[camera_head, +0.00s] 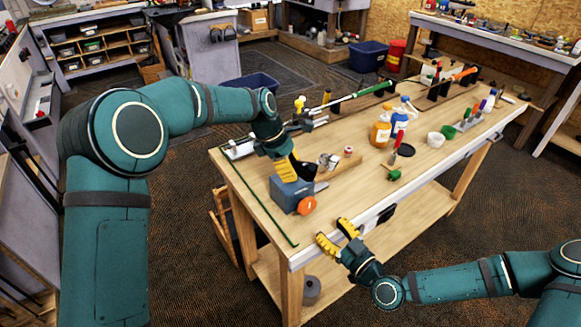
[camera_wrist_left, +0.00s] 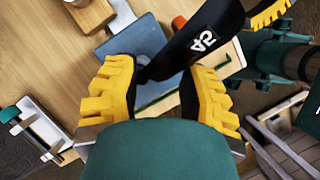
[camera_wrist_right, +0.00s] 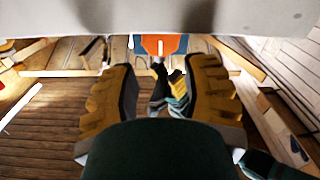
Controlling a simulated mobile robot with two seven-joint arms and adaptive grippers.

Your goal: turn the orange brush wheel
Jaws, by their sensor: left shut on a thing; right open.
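The orange brush wheel (camera_head: 306,205) sits on the front side of a blue-grey box (camera_head: 287,193) near the table's near corner. In the right wrist view an orange part (camera_wrist_right: 160,44) shows ahead, between the finger directions. My right gripper (camera_head: 337,236) is open and empty, in front of the table edge, a little right of and nearer than the wheel. My left gripper (camera_head: 290,172) is over the box, shut on a black object with white lettering (camera_wrist_left: 205,42). That object covers part of the box in the left wrist view; an orange bit (camera_wrist_left: 180,22) shows beside it.
A dark green strip (camera_head: 255,220) lies along the left edge. The front middle is mostly clear.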

